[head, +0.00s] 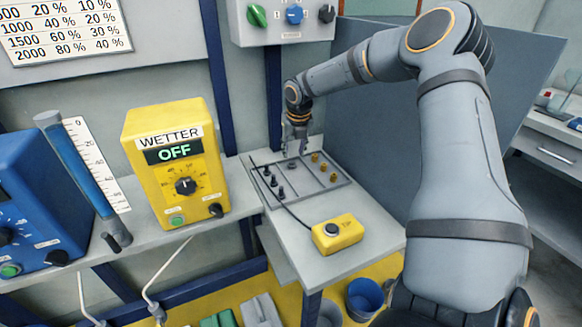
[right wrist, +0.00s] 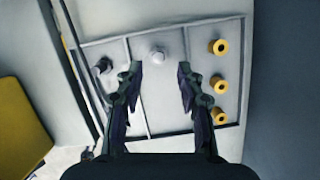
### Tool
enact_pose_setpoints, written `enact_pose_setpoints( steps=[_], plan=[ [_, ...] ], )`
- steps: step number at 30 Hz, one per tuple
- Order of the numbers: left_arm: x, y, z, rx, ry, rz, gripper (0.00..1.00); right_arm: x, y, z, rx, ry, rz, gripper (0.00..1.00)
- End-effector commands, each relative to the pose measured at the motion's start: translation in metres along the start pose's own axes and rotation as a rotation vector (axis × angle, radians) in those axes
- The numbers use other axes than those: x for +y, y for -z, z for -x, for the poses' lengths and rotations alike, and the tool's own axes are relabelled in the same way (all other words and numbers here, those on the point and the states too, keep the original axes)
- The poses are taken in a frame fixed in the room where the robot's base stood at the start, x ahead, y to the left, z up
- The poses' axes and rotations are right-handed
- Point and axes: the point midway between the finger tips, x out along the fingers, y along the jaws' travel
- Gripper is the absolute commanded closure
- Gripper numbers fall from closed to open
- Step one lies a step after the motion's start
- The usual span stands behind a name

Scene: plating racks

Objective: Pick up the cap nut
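A tray (head: 301,195) with compartments lies on the small table. A small rounded silver-grey piece, which looks like the cap nut (right wrist: 157,54), sits in the middle compartment. It shows just below the gripper in the head view (head: 291,165). My right gripper (right wrist: 159,76) points down over the tray. Its two fingers are apart with nothing between them, and the nut shows beyond the gap between the tips. In the head view my right gripper (head: 296,143) is above the back of the tray. My left gripper is not in view.
Brass ring-shaped pieces (right wrist: 220,82) fill the right compartment and dark pieces (head: 274,181) the left. A cable runs along the tray's left side to a yellow button box (head: 337,233). A grey panel (head: 375,130) stands right of the table.

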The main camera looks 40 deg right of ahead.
Motion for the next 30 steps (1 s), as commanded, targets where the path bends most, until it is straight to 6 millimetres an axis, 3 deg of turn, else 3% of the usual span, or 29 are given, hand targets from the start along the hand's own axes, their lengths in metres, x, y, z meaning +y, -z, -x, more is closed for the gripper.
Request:
enact_pose_setpoints(
  steps=[2, 10, 19, 27, 30],
  plan=[
    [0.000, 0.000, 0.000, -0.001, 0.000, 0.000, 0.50, 0.000, 0.000, -0.002, 0.000, 0.000, 0.000, 0.62],
    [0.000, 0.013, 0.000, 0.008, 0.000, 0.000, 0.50, 0.002, 0.002, -0.045, 0.003, 0.002, 0.000, 0.62],
    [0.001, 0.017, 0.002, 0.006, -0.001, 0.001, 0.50, 0.002, 0.001, -0.052, 0.000, 0.000, 0.001, 0.62],
    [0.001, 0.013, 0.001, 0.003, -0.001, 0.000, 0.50, 0.002, 0.001, -0.051, 0.000, 0.000, 0.001, 0.97],
    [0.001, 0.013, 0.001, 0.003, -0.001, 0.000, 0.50, 0.002, 0.001, -0.051, 0.000, 0.000, 0.000, 1.00]
  ],
)
